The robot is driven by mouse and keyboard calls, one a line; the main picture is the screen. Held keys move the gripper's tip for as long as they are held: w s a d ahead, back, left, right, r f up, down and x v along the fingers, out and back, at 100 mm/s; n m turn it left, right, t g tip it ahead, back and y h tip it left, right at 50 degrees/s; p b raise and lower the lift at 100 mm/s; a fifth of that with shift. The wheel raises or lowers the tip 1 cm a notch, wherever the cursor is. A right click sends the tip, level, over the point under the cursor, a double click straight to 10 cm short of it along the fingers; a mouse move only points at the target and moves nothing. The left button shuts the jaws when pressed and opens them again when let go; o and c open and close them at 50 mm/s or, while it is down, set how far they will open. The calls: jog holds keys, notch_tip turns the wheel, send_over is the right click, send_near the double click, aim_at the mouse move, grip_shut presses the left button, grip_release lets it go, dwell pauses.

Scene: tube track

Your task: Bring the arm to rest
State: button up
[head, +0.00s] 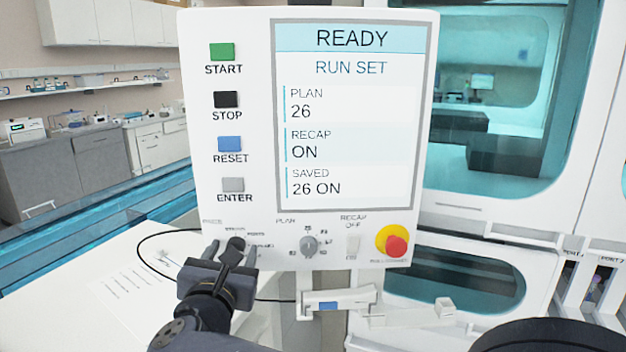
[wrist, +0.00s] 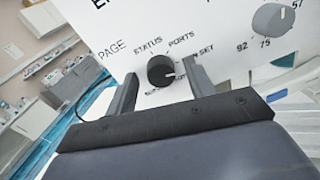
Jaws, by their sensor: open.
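My gripper (head: 229,252) is in front of the lower left of the white control panel (head: 260,170). Its fingers are open, one on each side of the black PAGE knob (head: 236,243). In the wrist view the knob (wrist: 161,70) sits between the two fingertips (wrist: 160,80), with a gap visible on both sides. Its white mark points right, towards a label partly hidden by the right finger. The screen (head: 350,115) reads READY, RUN SET, PLAN 26, RECAP ON, SAVED 26 ON.
A grey PLAN dial (head: 309,244), a RECAP switch (head: 352,244) and a red stop button (head: 396,246) line the panel's lower edge. START, STOP, RESET and ENTER buttons run down its left. A white table (head: 110,275) with a paper and a black cable lies left.

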jog(key=n+p, duration=0.3)
jog(key=n, duration=0.1)
jog(key=shift+p, duration=0.4)
